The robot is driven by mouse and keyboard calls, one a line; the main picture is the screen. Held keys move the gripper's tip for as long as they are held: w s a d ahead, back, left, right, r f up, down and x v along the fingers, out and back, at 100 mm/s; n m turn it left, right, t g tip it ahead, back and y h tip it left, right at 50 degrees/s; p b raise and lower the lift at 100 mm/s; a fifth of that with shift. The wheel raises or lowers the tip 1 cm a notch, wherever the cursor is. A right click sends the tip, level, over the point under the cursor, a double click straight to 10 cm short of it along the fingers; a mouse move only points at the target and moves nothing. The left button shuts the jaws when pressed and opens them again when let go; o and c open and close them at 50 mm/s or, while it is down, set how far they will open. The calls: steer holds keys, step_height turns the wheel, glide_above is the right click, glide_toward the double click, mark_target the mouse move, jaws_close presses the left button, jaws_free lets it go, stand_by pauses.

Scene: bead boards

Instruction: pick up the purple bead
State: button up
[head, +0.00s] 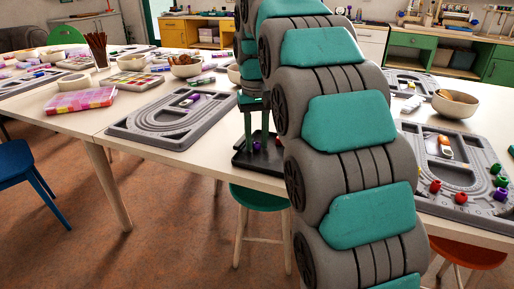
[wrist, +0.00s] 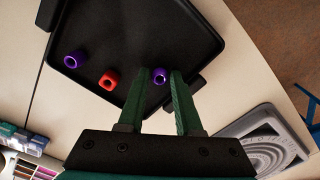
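A purple bead (wrist: 160,75) lies on a black tray (wrist: 135,40). In the wrist view it shows between the fingertips of my gripper (wrist: 164,78), close to the left finger. My gripper is open, with a gap on the bead's right side. I cannot tell whether the left finger touches it. A second purple bead (wrist: 73,61) and a red bead (wrist: 109,80) lie on the tray to the left. In the head view my gripper (head: 255,128) points down over the tray (head: 243,162), and a small purple bead (head: 257,146) shows near it.
A grey bead board (head: 130,128) lies left of the tray. Another board (head: 477,207) with red, green and purple beads lies to the right, partly behind my arm. A bowl (head: 455,104) stands behind it. The tray's raised rim surrounds the beads.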

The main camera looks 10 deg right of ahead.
mark_target(256, 150)
jaws_close()
stand_by(0.4)
steer(key=shift+r, duration=1.8)
steer(key=s+a+r+b, duration=0.1)
steer(key=s, duration=1.5)
steer(key=shift+a+r+b, duration=0.2)
steer(key=shift+a+b, duration=0.15)
steer(key=shift+b, duration=0.05)
